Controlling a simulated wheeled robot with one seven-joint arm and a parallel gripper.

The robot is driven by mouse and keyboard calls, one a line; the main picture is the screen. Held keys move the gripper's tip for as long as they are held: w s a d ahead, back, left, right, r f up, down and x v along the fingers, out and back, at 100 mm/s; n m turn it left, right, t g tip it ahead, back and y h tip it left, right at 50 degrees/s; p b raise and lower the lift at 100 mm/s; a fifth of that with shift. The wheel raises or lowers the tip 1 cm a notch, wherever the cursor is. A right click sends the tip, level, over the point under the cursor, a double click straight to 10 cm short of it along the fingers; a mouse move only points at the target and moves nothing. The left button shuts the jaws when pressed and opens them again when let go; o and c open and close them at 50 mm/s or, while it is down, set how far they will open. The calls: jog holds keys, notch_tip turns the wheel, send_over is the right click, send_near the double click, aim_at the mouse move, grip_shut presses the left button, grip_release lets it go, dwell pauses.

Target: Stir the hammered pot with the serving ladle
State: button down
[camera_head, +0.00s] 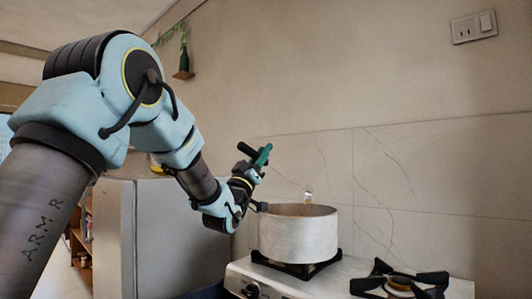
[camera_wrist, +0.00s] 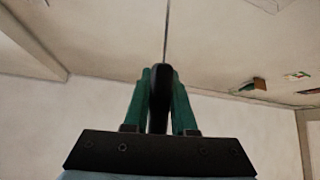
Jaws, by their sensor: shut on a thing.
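The serving ladle has a black handle (camera_wrist: 160,98) and a thin metal shaft. My gripper (camera_wrist: 161,72) is shut on the black handle, with one green finger on each side of it. In the head view my gripper (camera_head: 263,155) is above and to the left of the pot, and the ladle (camera_head: 246,149) slants down to the right from it. A small shiny end shows just above the pot's far rim; I cannot tell whether it is inside the pot. The hammered pot (camera_head: 298,238) is pale metal and stands upright on a stove burner. Its inside bottom is hidden.
The white stove (camera_head: 328,284) carries the pot and, to the right, an empty black burner grate (camera_head: 398,284). A tiled wall (camera_head: 430,170) stands close behind. A grey cabinet (camera_head: 170,235) is at the left.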

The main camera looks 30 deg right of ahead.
jog(key=shift+w+a+f+n+t+y, duration=0.25)
jog(key=shift+w+a+f+n+t, duration=0.1)
jog(key=shift+n+t, duration=0.35)
jog(key=shift+w+a+f+n+t+y, duration=0.3)
jog(key=shift+a+f+n+t, duration=0.1)
jog(key=shift+n+t, duration=0.3)
jog(key=shift+w+a+f+n+t+y, duration=0.25)
jog(key=shift+w+a+f+n+t, duration=0.1)
jog(key=shift+n+t, duration=0.35)
jog(key=shift+b, duration=0.4)
jog(key=b, duration=0.5)
jog(key=shift+f, duration=0.3)
jog(key=shift+a+r+b, duration=0.1)
jog(key=shift+r+b, duration=0.1)
jog(key=shift+b, duration=0.2)
jog(key=shift+f+n, duration=0.1)
jog(key=shift+n, duration=0.3)
jog(key=shift+w+a+f+n+t+y+b, duration=0.1)
jog(key=shift+w+a+f+n+t+y, duration=0.3)
jog(key=shift+f+n+t+y, duration=0.65)
jog(key=shift+w+a+f+n+t+y+b, duration=0.1)
jog(key=shift+w+a+f+n+t+y, duration=0.3)
jog(key=shift+n+t+y, duration=0.7)
jog(key=shift+w+a+f+n+t+y+b, duration=0.1)
jog(key=shift+w+a+f+n+t+y, duration=0.35)
jog(key=shift+n, duration=1.1)
jog(key=shift+s+f+t, duration=0.15)
jog(key=shift+f+t, duration=0.15)
jog(key=shift+f, duration=0.1)
